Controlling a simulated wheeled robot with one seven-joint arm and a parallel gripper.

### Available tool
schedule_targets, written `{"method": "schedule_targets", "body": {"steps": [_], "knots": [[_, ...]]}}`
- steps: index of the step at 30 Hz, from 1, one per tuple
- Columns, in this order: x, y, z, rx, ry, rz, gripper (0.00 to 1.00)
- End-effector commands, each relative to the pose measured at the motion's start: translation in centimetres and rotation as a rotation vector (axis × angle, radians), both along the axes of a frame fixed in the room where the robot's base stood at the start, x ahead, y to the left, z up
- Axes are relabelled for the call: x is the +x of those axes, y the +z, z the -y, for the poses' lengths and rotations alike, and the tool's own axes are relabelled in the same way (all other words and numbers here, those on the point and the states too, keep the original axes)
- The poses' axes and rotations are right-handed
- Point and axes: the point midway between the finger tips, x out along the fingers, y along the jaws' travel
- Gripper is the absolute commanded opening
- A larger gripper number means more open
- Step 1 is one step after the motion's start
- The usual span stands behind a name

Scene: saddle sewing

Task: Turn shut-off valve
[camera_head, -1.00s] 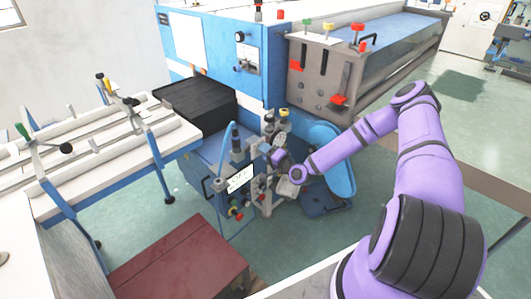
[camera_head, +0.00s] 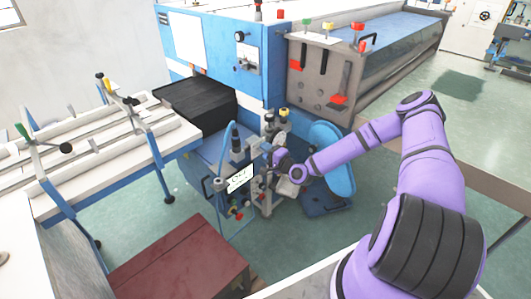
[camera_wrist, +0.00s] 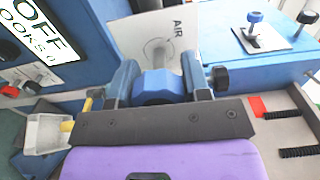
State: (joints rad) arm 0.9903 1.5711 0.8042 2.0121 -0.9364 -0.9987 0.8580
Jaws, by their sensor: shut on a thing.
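The shut-off valve shows in the wrist view as a blue faceted knob (camera_wrist: 158,87) in front of a pale plate (camera_wrist: 150,38) marked "AIR" with a curved line. My gripper (camera_wrist: 158,82) is shut on this knob, one dark finger on its left side and one on its right. The gripper's dark front bar hides the lower part of the knob. In the head view my gripper (camera_head: 274,160) is at the cluster of fittings on the blue machine's front. The knob cannot be made out there.
A white sign (camera_wrist: 38,40) reading "OFF" stands to the left in the wrist view. A small blue knob (camera_wrist: 252,22) sits on the panel at right. In the head view, a blue rounded guard (camera_head: 332,160) is close to my forearm, and a dark red box (camera_head: 180,262) is in front.

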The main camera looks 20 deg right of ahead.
Motion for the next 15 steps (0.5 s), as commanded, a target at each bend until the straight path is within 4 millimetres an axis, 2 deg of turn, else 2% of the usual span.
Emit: {"method": "schedule_targets", "body": {"steps": [3,4,7,15], "knots": [[-0.05,-0.11,0.08,0.000,-0.002,-0.003,0.20],[-0.05,-0.12,0.08,0.000,-0.002,-0.003,0.46],[-0.04,-0.10,0.08,0.000,-0.002,-0.002,0.69],[-0.05,-0.04,0.06,0.000,-0.001,-0.001,0.69]]}}
